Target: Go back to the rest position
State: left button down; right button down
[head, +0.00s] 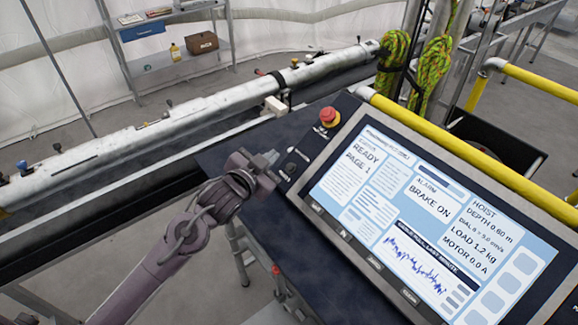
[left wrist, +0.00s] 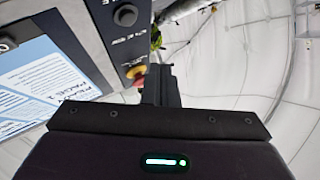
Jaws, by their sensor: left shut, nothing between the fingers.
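My left arm comes in from the lower left. The control panel (head: 300,152) has a large lit screen (head: 420,215) reading READY, PAGE 1, BRAKE ON and a load of 1.2 kg. A red mushroom button (head: 329,117) sits at its upper left corner. In the left wrist view the shut fingers (left wrist: 160,85) point at the panel's side, partly covering the red button (left wrist: 137,73). I cannot tell whether they touch the panel. My right gripper is not in view.
A long metal tube (head: 190,108) runs behind the panel. Yellow rails (head: 440,132) pass behind and right of it. Green-yellow rope (head: 432,70) hangs at the back. A shelf (head: 180,62) with boxes stands at the back left. Grey floor shows at lower left.

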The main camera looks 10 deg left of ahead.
pick_arm(q)
jog(key=shift+s+f, duration=0.1)
jog(key=s+f+n+g, duration=0.1)
jog(key=s+f, duration=0.1)
jog(key=s, duration=0.1)
jog(key=s+f+n+g+y, duration=0.1)
jog(key=s+f+g, duration=0.1)
jog(key=s, duration=0.1)
jog(key=s+f+n+g+y, duration=0.1)
jog(key=s+f, duration=0.1)
jog(key=s, duration=0.1)
jog(key=shift+s+f, duration=0.35)
jog(key=shift+s, duration=0.05)
jog(key=s+a+f+n+g+y, duration=0.15)
jog(key=s+g, duration=0.25)
jog(key=s, duration=0.4)
jog(key=s+f+n+g, duration=0.1)
jog(key=s+f+g, duration=0.15)
jog(key=s, duration=0.65)
notch_tip(320, 180, down, 29)
jog(key=g+b, duration=0.2)
jog(key=s+a+f+g+b, duration=0.1)
jog(key=s+a+f, duration=0.2)
jog(key=s+f, duration=1.8)
jog(key=shift+a+f, duration=0.15)
jog(key=shift+f, duration=0.3)
jog(key=shift+w+m, duration=0.1)
jog(key=shift+m, duration=0.25)
